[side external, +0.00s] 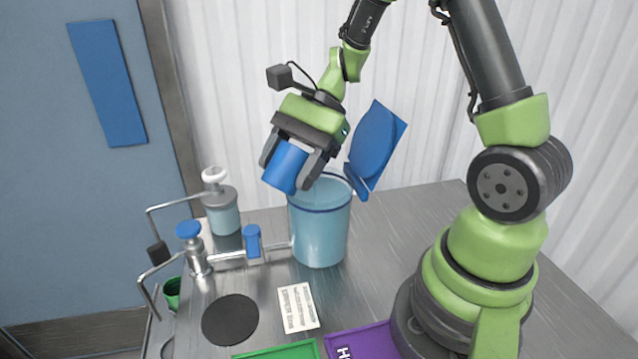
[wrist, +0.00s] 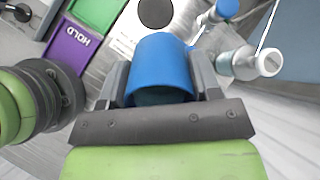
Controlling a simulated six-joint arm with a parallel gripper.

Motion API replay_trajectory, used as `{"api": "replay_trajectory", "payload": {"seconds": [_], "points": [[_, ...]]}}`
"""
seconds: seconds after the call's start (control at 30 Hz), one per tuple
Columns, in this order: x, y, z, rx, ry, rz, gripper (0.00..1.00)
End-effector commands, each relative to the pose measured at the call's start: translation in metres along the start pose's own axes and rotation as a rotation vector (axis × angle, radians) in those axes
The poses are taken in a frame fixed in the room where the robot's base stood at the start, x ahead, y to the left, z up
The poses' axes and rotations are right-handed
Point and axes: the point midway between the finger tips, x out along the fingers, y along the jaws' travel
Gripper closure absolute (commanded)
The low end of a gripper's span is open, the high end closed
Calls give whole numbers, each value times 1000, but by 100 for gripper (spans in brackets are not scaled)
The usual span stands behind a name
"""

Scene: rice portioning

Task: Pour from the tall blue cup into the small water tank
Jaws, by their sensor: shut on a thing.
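The tall blue cup (side external: 285,166) is held between the fingers of my gripper (side external: 299,171). It is tilted above the left part of the rim of the small water tank. The tank (side external: 320,235) is a light blue translucent cylinder with a dark band near its top. A blue lid (side external: 375,145) stands raised at the tank's right side. In the wrist view the cup (wrist: 162,62) fills the space between both fingers of my gripper (wrist: 160,85). No stream from the cup can be made out, and its contents are not clear.
A tap with a blue knob (side external: 188,229) and a white-topped bottle (side external: 222,215) stand left of the tank. A black round pad (side external: 230,319), a printed card (side external: 298,307), a green tray (side external: 280,350) and a purple HOLD tray (side external: 362,343) lie in front.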

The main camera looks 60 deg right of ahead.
Motion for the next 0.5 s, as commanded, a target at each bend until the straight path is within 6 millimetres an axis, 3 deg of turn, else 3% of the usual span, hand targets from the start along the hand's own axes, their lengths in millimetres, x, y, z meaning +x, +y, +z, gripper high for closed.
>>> {"api": "replay_trajectory", "payload": {"seconds": [0.5], "points": [[1,1,-2,1,-42,-12,69]]}}
